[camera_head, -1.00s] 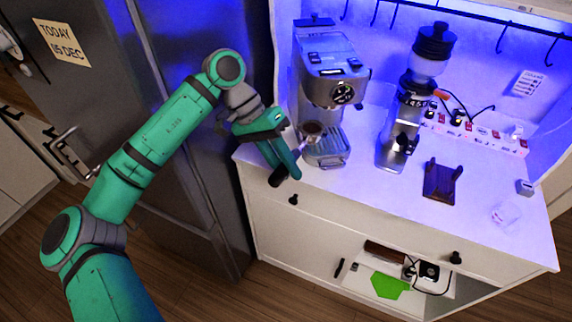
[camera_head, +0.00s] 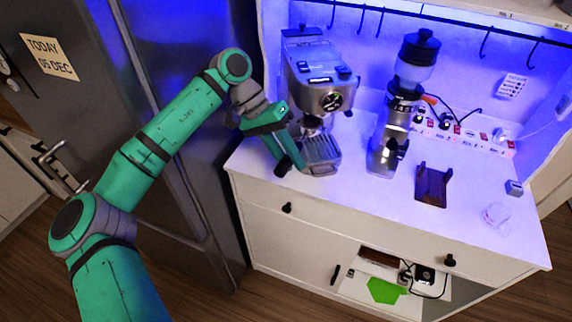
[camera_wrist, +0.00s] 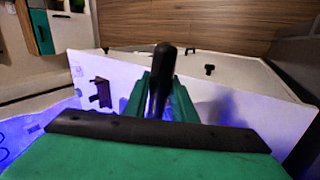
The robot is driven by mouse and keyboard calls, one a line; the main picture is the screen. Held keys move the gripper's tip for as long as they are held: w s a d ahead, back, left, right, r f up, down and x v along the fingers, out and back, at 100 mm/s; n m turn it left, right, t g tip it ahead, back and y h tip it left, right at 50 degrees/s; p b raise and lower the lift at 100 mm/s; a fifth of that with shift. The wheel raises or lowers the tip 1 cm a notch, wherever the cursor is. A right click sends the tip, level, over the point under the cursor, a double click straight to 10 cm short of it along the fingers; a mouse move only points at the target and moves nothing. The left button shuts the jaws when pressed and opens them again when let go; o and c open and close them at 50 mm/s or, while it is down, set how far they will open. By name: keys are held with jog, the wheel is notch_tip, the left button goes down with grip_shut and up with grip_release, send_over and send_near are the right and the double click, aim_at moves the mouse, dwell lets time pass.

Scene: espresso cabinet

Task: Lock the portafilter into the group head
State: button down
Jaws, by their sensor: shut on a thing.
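The espresso machine (camera_head: 318,75) stands at the left of the white counter, with its group head (camera_head: 313,117) at the front above the drip tray (camera_head: 320,150). My gripper (camera_head: 286,148) is at the machine's front left, shut on the portafilter's black handle (camera_head: 284,166). The handle also shows between my green fingers in the wrist view (camera_wrist: 161,80). The portafilter's basket end (camera_head: 312,126) is at or just below the group head. I cannot tell whether it is seated or turned in there. The wrist view does not show the basket or group head.
A grinder (camera_head: 395,115) stands right of the machine, with a dark brown stand (camera_head: 432,186) beyond it. The fridge (camera_head: 175,120) is close on the left behind my arm. The counter front between machine and edge is clear.

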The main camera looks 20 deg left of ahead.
aim_at(300, 144)
jog(key=shift+w+d, duration=0.2)
jog(key=shift+w, duration=0.95)
jog(key=shift+w+d, duration=0.2)
jog(key=shift+w, duration=0.9)
jog(key=shift+r, duration=1.75)
jog(key=shift+d, duration=0.15)
jog(key=shift+d+n+t, duration=1.2)
jog(key=shift+d+n, duration=0.7)
jog(key=shift+d, duration=0.2)
jog(key=shift+w+d, duration=0.1)
jog(key=shift+d, duration=0.15)
jog(key=shift+w+d+n+t+y, duration=0.3)
jog(key=shift+d+n+t, duration=0.2)
jog(key=shift+d+n, duration=0.45)
jog(key=shift+w+d+n+t+y, duration=0.2)
jog(key=shift+w+d+n+t, duration=0.25)
jog(key=shift+d+n, duration=0.45)
